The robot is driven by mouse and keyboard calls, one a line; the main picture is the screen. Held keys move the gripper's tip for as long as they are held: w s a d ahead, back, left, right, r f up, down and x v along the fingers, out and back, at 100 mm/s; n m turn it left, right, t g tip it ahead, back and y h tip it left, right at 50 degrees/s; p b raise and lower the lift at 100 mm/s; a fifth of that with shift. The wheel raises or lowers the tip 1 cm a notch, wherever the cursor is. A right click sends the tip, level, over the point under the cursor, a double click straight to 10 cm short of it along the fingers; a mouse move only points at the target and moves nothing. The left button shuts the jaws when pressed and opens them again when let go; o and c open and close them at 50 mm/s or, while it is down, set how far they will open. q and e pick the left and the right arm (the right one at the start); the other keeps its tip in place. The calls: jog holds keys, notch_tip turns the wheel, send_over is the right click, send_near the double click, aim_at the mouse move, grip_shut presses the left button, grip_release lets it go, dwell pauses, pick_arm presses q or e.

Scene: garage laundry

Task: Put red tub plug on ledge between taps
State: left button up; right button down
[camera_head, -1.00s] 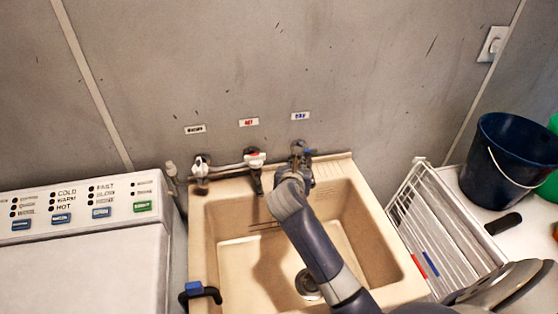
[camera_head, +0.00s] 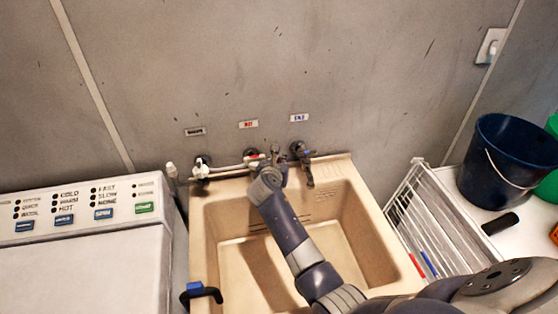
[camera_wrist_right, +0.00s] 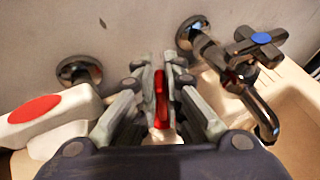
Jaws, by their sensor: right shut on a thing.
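My right gripper (camera_head: 277,158) is at the back of the beige tub (camera_head: 349,188), between the red-marked tap (camera_head: 254,159) and the blue-marked tap (camera_head: 304,153). In the right wrist view, the gripper (camera_wrist_right: 160,90) is shut on the red plug (camera_wrist_right: 160,98), which shows as a thin upright red edge between the fingers. The red-marked tap (camera_wrist_right: 42,108) is left of the fingers and the blue-marked tap (camera_wrist_right: 262,40) is right. The ledge (camera_wrist_right: 291,83) shows at the right; the arm hides much of it in the head view. My left gripper is not in view.
A third tap (camera_head: 202,167) with a pale hose stands at the left. A dark hose end with a blue clip (camera_head: 200,292) hangs on the tub's left rim. The washer (camera_head: 80,260) is left. A white rack (camera_head: 440,215) and dark bucket (camera_head: 507,160) are right.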

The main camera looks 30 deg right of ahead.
jog(key=shift+f, duration=0.1)
jog(key=c, duration=2)
grip_release()
jog(key=shift+s+r, duration=0.1)
jog(key=shift+r, duration=0.1)
jog(key=v, duration=1.2)
jog(key=shift+b, duration=0.35)
